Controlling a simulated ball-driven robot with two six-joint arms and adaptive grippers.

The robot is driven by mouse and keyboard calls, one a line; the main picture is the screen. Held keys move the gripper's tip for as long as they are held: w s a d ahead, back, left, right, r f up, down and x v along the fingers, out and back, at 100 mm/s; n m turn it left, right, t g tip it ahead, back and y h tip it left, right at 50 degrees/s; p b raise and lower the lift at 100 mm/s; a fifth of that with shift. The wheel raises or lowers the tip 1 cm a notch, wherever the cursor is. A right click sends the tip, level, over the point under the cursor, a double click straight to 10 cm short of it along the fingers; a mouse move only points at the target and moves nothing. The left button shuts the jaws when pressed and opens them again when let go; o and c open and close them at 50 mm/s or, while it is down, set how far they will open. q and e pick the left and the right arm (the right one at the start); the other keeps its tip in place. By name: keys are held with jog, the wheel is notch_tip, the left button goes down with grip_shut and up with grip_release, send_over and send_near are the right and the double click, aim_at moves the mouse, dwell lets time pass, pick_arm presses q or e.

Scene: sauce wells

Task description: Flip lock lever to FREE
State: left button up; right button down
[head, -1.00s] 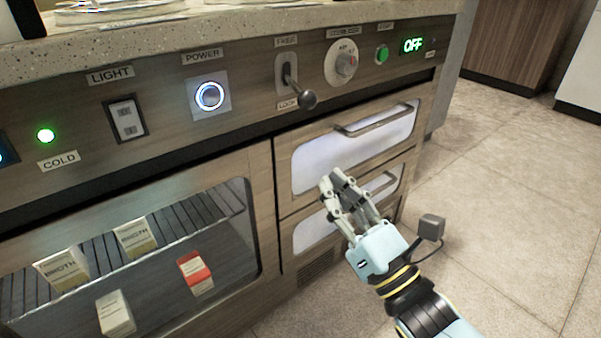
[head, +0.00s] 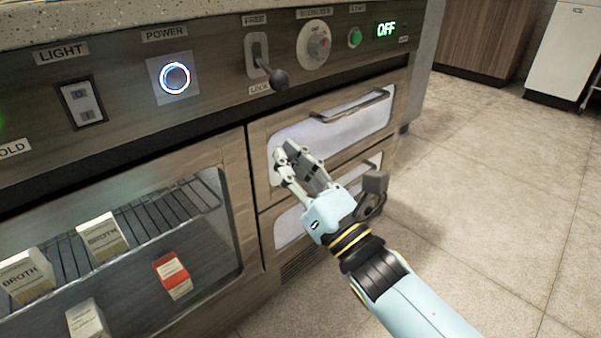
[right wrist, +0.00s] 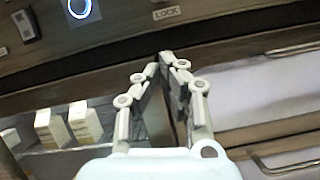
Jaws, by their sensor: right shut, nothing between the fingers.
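The lock lever (head: 268,68) is on the control panel, between a FREE label (head: 254,19) above and a LOCK label (head: 260,88) below. Its dark ball knob (head: 279,80) sticks out and points down toward LOCK. In the right wrist view the LOCK label (right wrist: 167,13) shows near the top; I cannot make out the lever there. My right gripper (head: 291,152) is shut and empty, below the lever in front of the upper drawer. It also shows in the right wrist view (right wrist: 168,58), fingertips together. My left gripper is not in view.
The panel also holds a lit power button (head: 174,77), a light switch (head: 82,103), a dial (head: 315,42), a green button (head: 355,38) and an OFF display (head: 386,30). Drawer handles (head: 350,106) stick out below. A glass-fronted compartment with cartons (head: 103,236) is at the left.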

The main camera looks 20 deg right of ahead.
aim_at(271, 73)
jog(key=w+r, duration=0.3)
jog(key=r, duration=0.2)
jog(key=shift+w+a+r, duration=0.15)
jog(key=shift+w+r, duration=0.15)
jog(key=shift+r, duration=0.1)
